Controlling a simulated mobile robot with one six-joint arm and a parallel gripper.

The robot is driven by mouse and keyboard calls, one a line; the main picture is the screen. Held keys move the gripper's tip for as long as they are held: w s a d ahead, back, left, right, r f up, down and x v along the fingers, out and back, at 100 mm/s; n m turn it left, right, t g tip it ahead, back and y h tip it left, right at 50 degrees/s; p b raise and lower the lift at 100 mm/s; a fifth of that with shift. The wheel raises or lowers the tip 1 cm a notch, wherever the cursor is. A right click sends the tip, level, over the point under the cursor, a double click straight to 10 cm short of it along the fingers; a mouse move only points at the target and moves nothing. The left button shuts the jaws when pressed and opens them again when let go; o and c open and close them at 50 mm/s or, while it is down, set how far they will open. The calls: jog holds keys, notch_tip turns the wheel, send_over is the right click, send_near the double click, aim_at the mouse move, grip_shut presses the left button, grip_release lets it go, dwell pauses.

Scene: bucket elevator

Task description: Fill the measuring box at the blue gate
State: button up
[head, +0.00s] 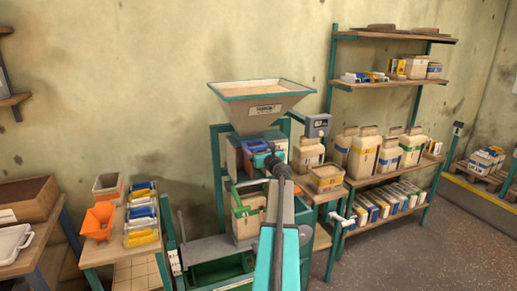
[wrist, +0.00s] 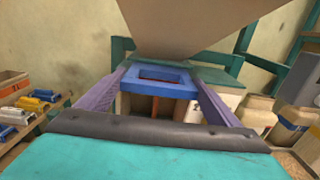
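A hopper (head: 262,110) with a teal rim and pale grain in it stands on a teal frame. A blue part (head: 256,146) sits just under it. In the wrist view a blue square frame (wrist: 155,72) with a dark opening lies below the hopper's underside (wrist: 185,25). My gripper (head: 264,160) is at the blue part. In the wrist view its two purple-grey fingers (wrist: 158,85) lie on either side of the blue frame, tips close to its sides. Whether they press on it cannot be told. A beige box (head: 248,218) with a green edge stands lower in the machine. I cannot tell which thing is the measuring box.
A filled open box (head: 326,179) stands on a small stand at the right. Shelves (head: 392,172) with several sacks are farther right. An orange funnel (head: 98,220) and several packets (head: 142,214) are on a left table. A green trough (head: 222,272) lies below. Open floor (head: 420,245) is at the right.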

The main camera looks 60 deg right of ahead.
jog(key=c, duration=0.4)
jog(key=shift+v, duration=2.45)
jog(key=shift+d, duration=0.1)
jog(key=o, duration=1.4)
jog(key=shift+s, duration=0.1)
jog(key=b+v, duration=0.3)
jog(key=v, duration=1)
jog(key=shift+s+a, duration=0.2)
jog(key=shift+a, duration=0.15)
